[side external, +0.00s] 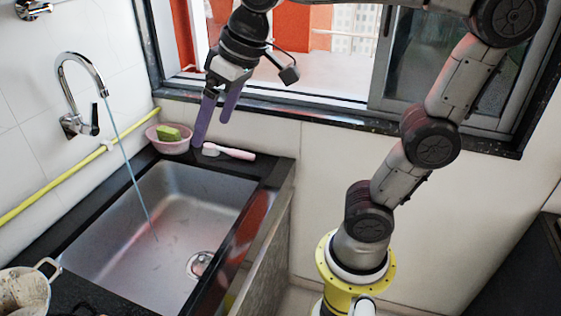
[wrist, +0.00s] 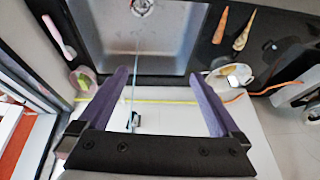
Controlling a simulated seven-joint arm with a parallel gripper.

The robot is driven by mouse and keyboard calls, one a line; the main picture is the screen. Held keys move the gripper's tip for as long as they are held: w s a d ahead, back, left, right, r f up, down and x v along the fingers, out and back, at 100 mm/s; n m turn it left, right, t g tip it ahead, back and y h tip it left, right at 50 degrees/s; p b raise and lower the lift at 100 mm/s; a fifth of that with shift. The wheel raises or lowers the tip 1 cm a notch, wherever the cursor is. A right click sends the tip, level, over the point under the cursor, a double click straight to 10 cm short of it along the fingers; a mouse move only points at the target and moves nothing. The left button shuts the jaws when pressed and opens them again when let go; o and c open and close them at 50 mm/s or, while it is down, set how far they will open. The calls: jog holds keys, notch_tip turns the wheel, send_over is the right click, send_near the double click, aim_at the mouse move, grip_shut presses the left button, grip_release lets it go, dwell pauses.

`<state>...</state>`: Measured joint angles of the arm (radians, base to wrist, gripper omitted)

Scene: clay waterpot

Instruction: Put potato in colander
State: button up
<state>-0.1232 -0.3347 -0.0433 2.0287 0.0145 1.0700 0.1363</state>
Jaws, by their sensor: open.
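My gripper (side external: 210,133) is open and empty, with purple fingers pointing down above the back edge of the sink, near the pink bowl. In the wrist view its two fingers (wrist: 158,73) are spread wide with nothing between them. A pale, worn pot with a loop handle (side external: 24,292), possibly the colander, is cut off at the lower left of the side view. A pale vessel, likely the same one, shows beyond the right finger in the wrist view (wrist: 231,72). I cannot make out a potato in either view.
A steel sink (side external: 125,232) with a running tap (side external: 82,85) fills the counter. A pink bowl (side external: 170,146) holds a green sponge (side external: 168,133). A pink brush (side external: 230,152) lies nearby. A window stands behind.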

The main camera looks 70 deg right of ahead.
jog(key=s+d+f, duration=0.3)
jog(key=s+f, duration=0.6)
jog(key=s, duration=0.2)
jog(key=shift+s+d+t+h, duration=0.15)
jog(key=shift+d+t+h, duration=0.2)
jog(key=shift+t+h, duration=0.05)
